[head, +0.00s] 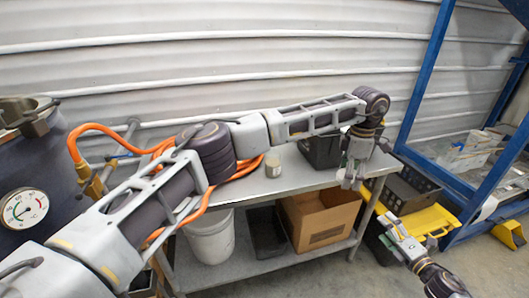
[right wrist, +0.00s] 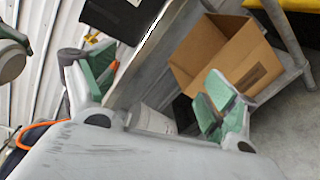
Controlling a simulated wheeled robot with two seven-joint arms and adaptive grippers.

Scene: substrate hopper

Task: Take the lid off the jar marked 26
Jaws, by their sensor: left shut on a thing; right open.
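My left gripper (head: 350,178) hangs in front of the shelf's right end, shut on a small pale, round-faced thing that looks like a jar. In the right wrist view this held jar (right wrist: 11,63) shows at the left edge, partly cut off; no number is readable. Another small pale jar (head: 273,169) stands upright on the bench top; its mark is too small to read. My right gripper (head: 393,232) is open and empty, lower right of the left gripper. Its two green-padded fingers (right wrist: 155,95) stand wide apart in the right wrist view.
The grey bench (head: 245,195) carries a black bin (head: 318,151). Below are a white bucket (head: 210,240) and an open cardboard box (head: 318,222). Orange hoses (head: 160,150) run at the bench's left. Black and yellow crates (head: 428,222) and a blue frame (head: 425,75) stand right.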

